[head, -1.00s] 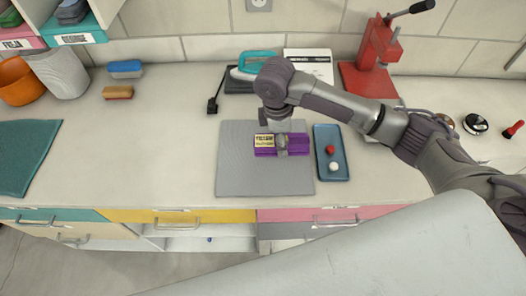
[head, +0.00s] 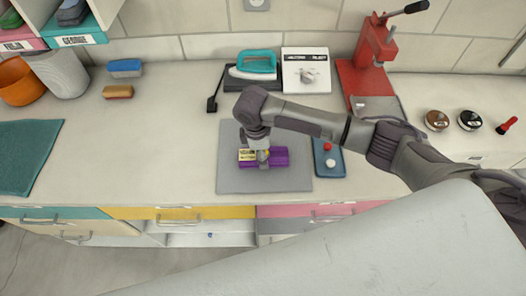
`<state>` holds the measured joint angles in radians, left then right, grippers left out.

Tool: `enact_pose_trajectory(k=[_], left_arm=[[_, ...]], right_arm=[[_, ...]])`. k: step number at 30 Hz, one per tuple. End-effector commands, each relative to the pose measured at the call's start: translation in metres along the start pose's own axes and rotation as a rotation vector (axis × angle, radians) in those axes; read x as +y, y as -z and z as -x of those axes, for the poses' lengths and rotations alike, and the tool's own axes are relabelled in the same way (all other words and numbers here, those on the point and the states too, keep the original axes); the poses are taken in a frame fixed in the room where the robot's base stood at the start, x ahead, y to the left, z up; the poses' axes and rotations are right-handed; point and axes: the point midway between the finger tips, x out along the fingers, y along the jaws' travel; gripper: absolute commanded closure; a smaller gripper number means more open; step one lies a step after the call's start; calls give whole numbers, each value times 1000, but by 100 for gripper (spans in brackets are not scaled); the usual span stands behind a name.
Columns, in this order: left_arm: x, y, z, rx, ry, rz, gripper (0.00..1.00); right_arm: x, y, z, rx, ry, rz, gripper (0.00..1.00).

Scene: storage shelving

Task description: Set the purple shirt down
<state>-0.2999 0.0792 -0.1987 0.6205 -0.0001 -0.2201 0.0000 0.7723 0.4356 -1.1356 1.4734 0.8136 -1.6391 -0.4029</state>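The purple shirt (head: 279,157) is a small folded bundle with a yellow printed label on its left part. It is over the grey mat (head: 235,180) in the head view; I cannot tell whether it touches the mat. My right gripper (head: 263,160) comes down from above onto the middle of the shirt and is shut on it, hiding part of it. My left gripper is not in view.
A blue tray (head: 323,172) with a red and a white ball stands right of the mat. Behind are a teal iron (head: 256,64), a white dial box (head: 306,72) and a red press (head: 366,80).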

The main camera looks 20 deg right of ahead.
Motion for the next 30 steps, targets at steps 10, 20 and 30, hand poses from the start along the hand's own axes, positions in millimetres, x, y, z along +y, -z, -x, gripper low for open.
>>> enact_pose_trajectory(k=[10, 20, 30], left_arm=[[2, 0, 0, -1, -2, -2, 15], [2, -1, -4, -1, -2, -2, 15], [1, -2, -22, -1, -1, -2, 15]], right_arm=[[0, 0, -2, 0, 1, 0, 15], [1, 1, 11, 3, -2, 1, 15], [1, 1, 80, 4, -3, 0, 15]])
